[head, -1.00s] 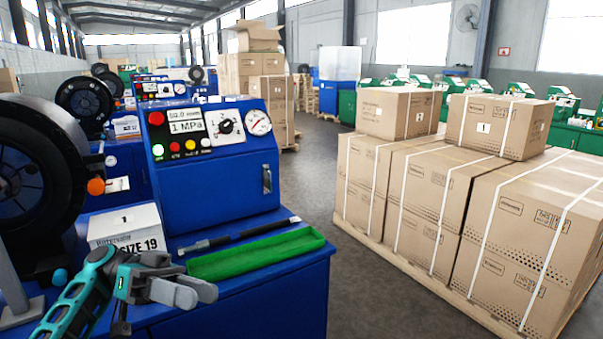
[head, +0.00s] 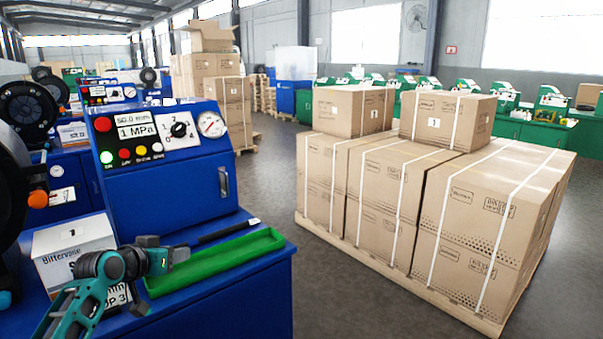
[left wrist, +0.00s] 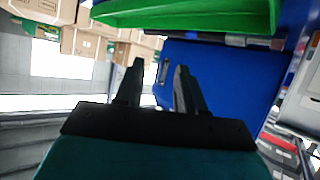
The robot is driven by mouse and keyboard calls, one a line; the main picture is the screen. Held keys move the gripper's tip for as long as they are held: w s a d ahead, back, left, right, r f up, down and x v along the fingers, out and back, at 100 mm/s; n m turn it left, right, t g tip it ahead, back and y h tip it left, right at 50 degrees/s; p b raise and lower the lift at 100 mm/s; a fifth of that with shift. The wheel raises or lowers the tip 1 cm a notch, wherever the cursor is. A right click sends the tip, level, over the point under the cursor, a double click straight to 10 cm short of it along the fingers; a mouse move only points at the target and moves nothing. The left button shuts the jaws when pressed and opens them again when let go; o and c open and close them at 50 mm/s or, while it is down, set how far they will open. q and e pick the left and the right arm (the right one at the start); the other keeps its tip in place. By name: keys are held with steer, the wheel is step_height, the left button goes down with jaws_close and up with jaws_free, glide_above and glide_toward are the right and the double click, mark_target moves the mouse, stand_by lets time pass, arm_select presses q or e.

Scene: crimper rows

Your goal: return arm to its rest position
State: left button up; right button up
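My left arm, teal and dark grey, comes in from the lower left in the head view. Its gripper (head: 180,256) is over the front edge of the blue machine (head: 215,310), in front of a white box (head: 70,247) and near the left end of a green tray (head: 225,258). In the left wrist view the two dark fingers (left wrist: 160,75) stand apart with blue panel between them and nothing held. The tray (left wrist: 190,14) shows at the top of that view. My right gripper is out of view.
A black rod (head: 229,230) lies behind the tray. The control panel (head: 160,133) with dial and gauge rises behind it. A black reel (head: 12,165) stands at left. A pallet of strapped cartons (head: 395,190) stands at right, with open floor (head: 270,180) between.

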arm_select(q)
steer(key=w+a+r+m+t+y, duration=0.1)
steer(key=w+a+r+t+y, duration=0.1)
steer(key=a+r+t+y, duration=0.5)
steer(key=s+d+f+g+h, duration=0.2)
steer(key=s+d+f, duration=0.3)
steer(key=s+f, duration=0.3)
steer(key=s+d+f+g+h, duration=0.25)
steer(key=s+d+f, duration=0.3)
steer(key=f, duration=0.55)
steer(key=s+d+f+g, duration=0.2)
steer(key=s+d+f, duration=0.1)
steer(key=s, duration=0.9)
steer(key=s+d+f+g+h, duration=0.1)
steer(key=s+d+f, duration=0.3)
steer(key=s, duration=0.7)
step_height(320, 180, down, 2)
steer(key=shift+s+d+f+g, duration=0.25)
steer(key=shift+s+g, duration=0.1)
steer(key=shift+g, duration=0.2)
